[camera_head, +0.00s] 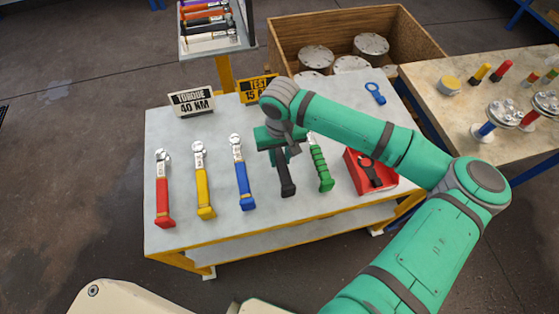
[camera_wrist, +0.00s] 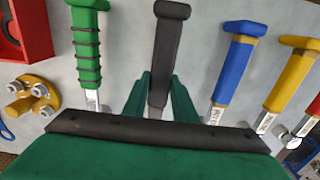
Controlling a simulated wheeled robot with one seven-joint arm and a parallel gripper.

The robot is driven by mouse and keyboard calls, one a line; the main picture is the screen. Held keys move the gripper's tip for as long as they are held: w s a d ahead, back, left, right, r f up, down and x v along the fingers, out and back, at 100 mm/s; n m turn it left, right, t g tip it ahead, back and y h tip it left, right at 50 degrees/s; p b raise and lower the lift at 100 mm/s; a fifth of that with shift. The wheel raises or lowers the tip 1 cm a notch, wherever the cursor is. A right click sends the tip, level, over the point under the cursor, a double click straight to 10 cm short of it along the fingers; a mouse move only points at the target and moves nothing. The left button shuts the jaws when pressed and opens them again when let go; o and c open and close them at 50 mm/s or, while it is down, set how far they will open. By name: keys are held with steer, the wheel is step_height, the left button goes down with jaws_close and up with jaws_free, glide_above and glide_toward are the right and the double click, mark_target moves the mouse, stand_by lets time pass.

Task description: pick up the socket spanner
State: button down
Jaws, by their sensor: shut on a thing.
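The black-handled spanner (camera_head: 286,178) is in the row of tools on the grey table, between the blue and the green one. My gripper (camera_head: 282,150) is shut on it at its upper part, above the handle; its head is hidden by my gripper. In the wrist view the dark handle (camera_wrist: 166,48) runs up from between the two green fingers (camera_wrist: 159,100). I cannot tell whether it is raised off the table. No label on it can be read.
Red (camera_head: 163,195), yellow (camera_head: 202,185), blue (camera_head: 242,175) and green-handled (camera_head: 320,168) wrenches lie alongside. A red box (camera_head: 372,172) is at right, a blue ring tool (camera_head: 375,94) behind. A yellow bolted flange (camera_wrist: 30,97) shows in the wrist view. Signs (camera_head: 191,101) stand at the back.

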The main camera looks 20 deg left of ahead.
steer(key=s+a+r, duration=0.2)
steer(key=s+r, duration=0.8)
steer(key=s, duration=0.3)
steer(key=shift+s+a+r, duration=0.2)
steer(key=shift+s+a, duration=0.2)
stand_by(0.6)
